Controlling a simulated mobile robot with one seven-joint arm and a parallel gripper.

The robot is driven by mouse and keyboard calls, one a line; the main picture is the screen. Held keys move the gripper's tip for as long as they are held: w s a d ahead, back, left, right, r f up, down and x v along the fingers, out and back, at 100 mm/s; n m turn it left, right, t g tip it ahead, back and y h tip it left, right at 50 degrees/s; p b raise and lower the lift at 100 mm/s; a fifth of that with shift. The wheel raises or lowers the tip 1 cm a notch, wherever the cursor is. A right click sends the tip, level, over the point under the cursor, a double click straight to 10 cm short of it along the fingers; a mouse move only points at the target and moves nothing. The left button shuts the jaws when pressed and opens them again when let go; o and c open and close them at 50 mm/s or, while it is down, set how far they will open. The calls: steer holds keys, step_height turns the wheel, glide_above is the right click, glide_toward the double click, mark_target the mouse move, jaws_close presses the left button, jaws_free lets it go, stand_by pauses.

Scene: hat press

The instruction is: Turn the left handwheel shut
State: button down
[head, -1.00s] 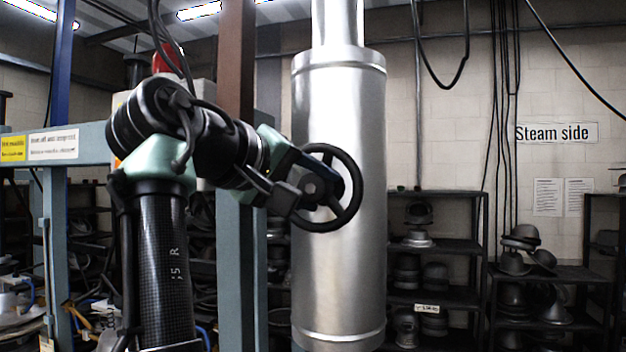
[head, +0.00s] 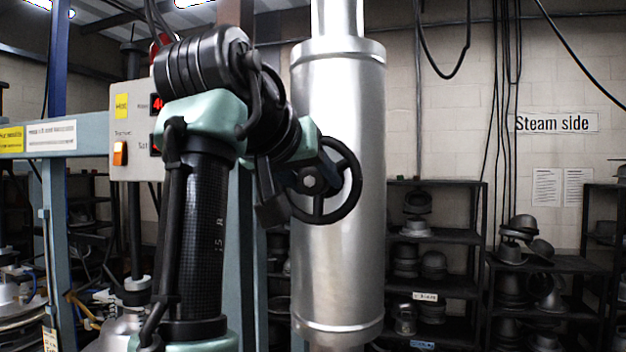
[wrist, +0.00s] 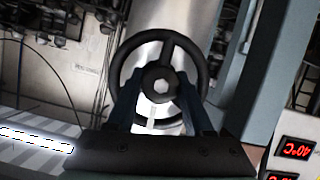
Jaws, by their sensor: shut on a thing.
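The black handwheel (head: 357,188) stands in front of the silver cylinder in the head view, with a round rim, spokes and a bright hub nut. In the wrist view the handwheel (wrist: 165,42) faces me, upper middle, with its hub between my fingers. My gripper (head: 305,180) is at the wheel's left side in the head view and hides part of it. In the wrist view my gripper (wrist: 156,92) has one finger on each side of the hub, shut on the wheel. The exact contact points are hard to make out.
The silver cylinder (head: 340,270) stands right behind the wheel. A grey control box (head: 125,140) with red displays and an orange switch is at left, behind my arm. Blue-grey frame posts (head: 58,230) stand further left. Racks of hat forms (head: 435,270) line the back wall.

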steer(key=shift+f, duration=0.15)
stand_by(0.4)
steer(key=c, duration=0.6)
jaws_free()
steer(key=shift+s, duration=0.1)
steer(key=b+v, duration=0.6)
steer(key=v, duration=0.7)
